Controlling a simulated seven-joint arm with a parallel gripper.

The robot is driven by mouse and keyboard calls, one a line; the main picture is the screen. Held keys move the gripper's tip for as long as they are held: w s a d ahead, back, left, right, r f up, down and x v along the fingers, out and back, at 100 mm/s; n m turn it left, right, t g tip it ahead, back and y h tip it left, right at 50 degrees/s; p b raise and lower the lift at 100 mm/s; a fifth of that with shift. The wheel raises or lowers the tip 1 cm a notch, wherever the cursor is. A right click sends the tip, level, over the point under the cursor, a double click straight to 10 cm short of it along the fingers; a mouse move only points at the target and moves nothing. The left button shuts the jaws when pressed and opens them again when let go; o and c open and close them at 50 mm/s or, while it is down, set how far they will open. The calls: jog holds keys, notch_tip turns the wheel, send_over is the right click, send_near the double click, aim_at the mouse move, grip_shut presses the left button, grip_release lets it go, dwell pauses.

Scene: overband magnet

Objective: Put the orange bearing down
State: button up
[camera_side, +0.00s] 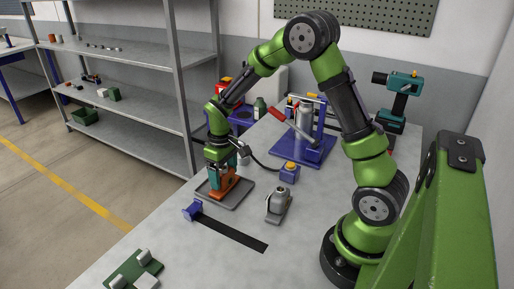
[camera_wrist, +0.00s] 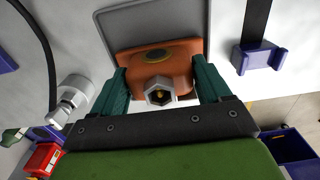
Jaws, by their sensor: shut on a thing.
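My gripper (camera_wrist: 158,100) is shut on the orange bearing (camera_wrist: 150,62), with a teal finger on each side of it in the wrist view. The bearing has a block-shaped body, a dark round spot and a silver hex nut facing the camera. In the side view the orange bearing (camera_side: 222,188) is upright below my gripper (camera_side: 221,182), over the grey tray (camera_side: 241,196). The tray also shows behind it in the wrist view (camera_wrist: 112,27). I cannot tell whether the bearing touches the tray.
A blue block (camera_side: 192,209) with a black strip (camera_side: 232,232) lies in front of the tray. A grey metal part (camera_side: 279,204) stands to the right, and a blue box with a yellow button (camera_side: 289,172) behind it. A green holder (camera_side: 134,272) is at the near edge. A blue press (camera_side: 305,142) stands farther back.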

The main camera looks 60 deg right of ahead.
jog(key=shift+f, duration=0.1)
jog(key=o, duration=1.5)
jog(key=shift+c, duration=0.2)
notch_tip(320, 180, up, 11)
jog(key=s+a+r+m+t+y, duration=0.1)
jog(key=s+a+r+m+t, duration=0.1)
jog(key=s, duration=0.6)
jog(key=s+a+r+m+t+y, duration=0.1)
jog(key=s+a+r+m+t, duration=0.1)
jog(key=s+a+r+t, duration=0.3)
jog(key=s+a+r, duration=0.1)
jog(key=s+r, duration=0.2)
jog(key=s, duration=0.1)
jog(key=shift+a, duration=0.4)
